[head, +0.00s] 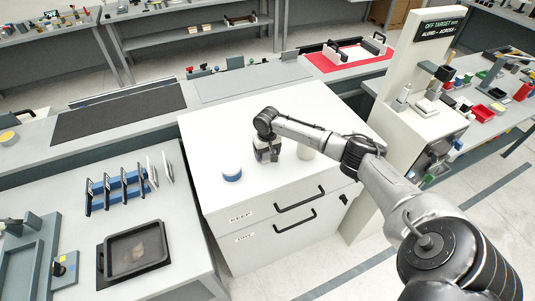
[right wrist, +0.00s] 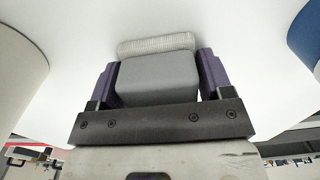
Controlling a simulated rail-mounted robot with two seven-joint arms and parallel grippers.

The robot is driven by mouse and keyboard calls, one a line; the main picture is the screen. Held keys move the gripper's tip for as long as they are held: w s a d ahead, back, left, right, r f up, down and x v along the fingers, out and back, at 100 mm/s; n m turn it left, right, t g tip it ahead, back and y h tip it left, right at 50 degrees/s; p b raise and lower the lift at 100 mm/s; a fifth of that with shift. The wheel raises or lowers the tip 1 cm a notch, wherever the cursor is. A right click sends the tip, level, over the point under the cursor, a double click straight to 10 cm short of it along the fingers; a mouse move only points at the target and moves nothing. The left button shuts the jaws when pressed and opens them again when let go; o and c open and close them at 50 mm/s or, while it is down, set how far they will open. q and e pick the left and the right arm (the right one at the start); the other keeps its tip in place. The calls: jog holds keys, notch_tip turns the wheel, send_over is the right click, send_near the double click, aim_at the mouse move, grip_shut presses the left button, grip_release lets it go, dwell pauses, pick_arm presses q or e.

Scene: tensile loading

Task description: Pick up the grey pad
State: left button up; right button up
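The grey pad (right wrist: 158,76) is a rounded grey block with a paler ribbed strip along its far edge. In the right wrist view it lies between the two purple fingers of my right gripper (right wrist: 158,72). The fingers flank it closely, with a thin light gap at the right; I cannot tell whether they press on it. In the head view my right gripper (head: 267,156) points down at the white cabinet top (head: 225,125), and the pad is mostly hidden there. My left gripper is not in view.
A blue-banded round item (head: 232,174) stands left of my right gripper, and a pale cylinder (head: 306,150) stands close on its right. A dark tray (head: 104,262) and a blue rack (head: 120,188) are on the left bench. The cabinet top's left part is clear.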

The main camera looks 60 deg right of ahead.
jog(key=c, duration=0.5)
jog(key=shift+r, duration=0.1)
jog(key=shift+r, duration=0.5)
jog(key=r, duration=0.3)
jog(key=shift+s+r, duration=0.15)
jog(key=shift+s, duration=0.2)
jog(key=shift+s+a+r, duration=0.1)
jog(key=shift+s+r, duration=1)
jog(key=shift+s, duration=0.7)
jog(key=shift+s+a+r, duration=0.1)
jog(key=shift+s+r, duration=0.95)
jog(key=shift+s, duration=0.75)
jog(key=shift+s+r, duration=1.1)
jog(key=shift+s, duration=0.7)
